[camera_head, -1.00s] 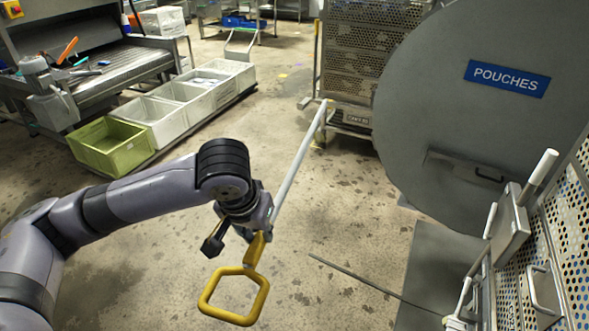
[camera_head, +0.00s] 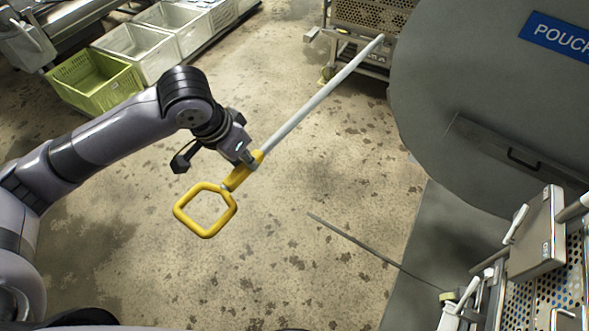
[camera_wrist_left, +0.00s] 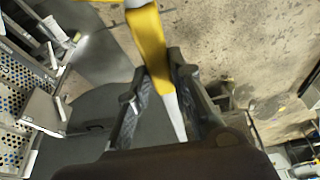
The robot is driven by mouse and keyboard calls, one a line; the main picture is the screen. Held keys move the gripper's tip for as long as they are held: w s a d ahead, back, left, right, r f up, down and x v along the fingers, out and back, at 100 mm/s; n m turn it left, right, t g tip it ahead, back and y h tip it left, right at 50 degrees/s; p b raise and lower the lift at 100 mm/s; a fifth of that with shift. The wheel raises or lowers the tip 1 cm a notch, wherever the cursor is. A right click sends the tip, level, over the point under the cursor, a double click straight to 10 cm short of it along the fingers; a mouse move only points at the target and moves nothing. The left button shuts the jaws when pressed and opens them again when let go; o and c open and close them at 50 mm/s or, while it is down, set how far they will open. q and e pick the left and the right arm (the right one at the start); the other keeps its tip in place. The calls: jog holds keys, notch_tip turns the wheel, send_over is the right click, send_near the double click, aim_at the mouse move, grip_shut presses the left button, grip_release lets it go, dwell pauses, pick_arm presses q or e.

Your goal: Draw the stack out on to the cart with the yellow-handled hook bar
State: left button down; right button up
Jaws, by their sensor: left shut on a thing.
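The hook bar is a long pale rod with a yellow loop handle (camera_head: 205,210). My left gripper (camera_head: 246,160) is shut on its yellow grip, just beyond the loop. The rod (camera_head: 318,98) points up and right in the head view, clear of the floor. In the left wrist view the yellow grip (camera_wrist_left: 148,45) runs between my fingers (camera_wrist_left: 158,95). A perforated metal stack (camera_head: 375,14) shows partly at the top, on a low wheeled frame; I cannot tell whether this frame is the cart. Another perforated surface (camera_head: 548,292) shows at lower right. My right gripper is not in view.
A grey box with a lever (camera_head: 538,235) stands at lower right. A thin dark rod or line (camera_head: 360,245) crosses the floor. A green crate (camera_head: 95,82) and pale crates stand upper left. The middle floor is open.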

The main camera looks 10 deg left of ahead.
pick_arm(q)
jog(key=d+m+p, duration=0.1)
jog(key=m, duration=0.1)
jog(key=d+m+h, duration=0.1)
jog(key=shift+w+d+m+g+p, duration=0.2)
jog(key=shift+d+m+g+p, duration=0.05)
jog(key=shift+m+g+p, duration=0.15)
jog(key=s+d+f+m+g+h+p, duration=0.1)
jog(key=s+d+f+m+g+p, duration=0.1)
jog(key=d+m+p, duration=0.3)
jog(key=s+d+f+m+g, duration=0.1)
jog(key=d+m+g, duration=0.15)
jog(key=m, duration=0.55)
jog(key=w+a+b, duration=0.1)
jog(key=w+a, duration=0.1)
jog(key=a, duration=0.5)
jog(key=w+a+b, duration=0.1)
jog(key=w+a, duration=0.2)
jog(key=a, duration=0.5)
jog(key=shift+w+f+t, duration=0.15)
jog(key=shift+t, duration=0.2)
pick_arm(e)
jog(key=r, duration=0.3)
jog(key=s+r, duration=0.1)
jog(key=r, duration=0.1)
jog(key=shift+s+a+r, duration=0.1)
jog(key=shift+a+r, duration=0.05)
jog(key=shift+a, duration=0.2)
